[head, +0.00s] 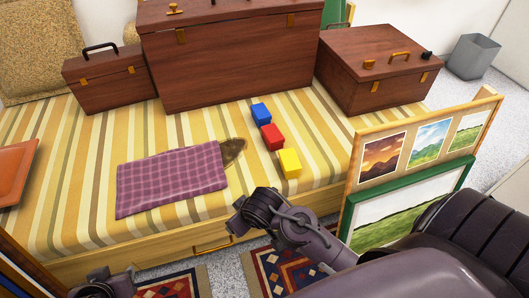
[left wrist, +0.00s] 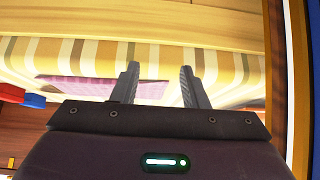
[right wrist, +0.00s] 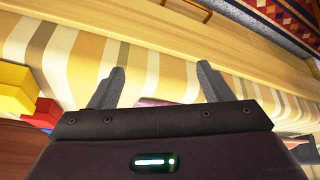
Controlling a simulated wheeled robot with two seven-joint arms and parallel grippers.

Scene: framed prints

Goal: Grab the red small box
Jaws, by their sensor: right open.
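The small red box (head: 272,137) sits on the striped bed cover, between a small blue box (head: 261,113) and a small yellow box (head: 289,163). The red box also shows at the left edge of the left wrist view (left wrist: 10,93) and of the right wrist view (right wrist: 16,100). My right gripper (right wrist: 158,80) is open and empty, with its fingers apart; the red box lies off to their side. My left gripper (left wrist: 158,78) is open and empty, with the red box well to its side. In the head view my arms show, but the fingertips are not clear.
A purple checked cloth (head: 172,178) lies left of the boxes, beside a brown object (head: 232,149). Large wooden cases (head: 230,55) stand behind. Framed prints (head: 410,215) stand at the right front. The bed's wooden front edge (head: 150,254) runs along the near side.

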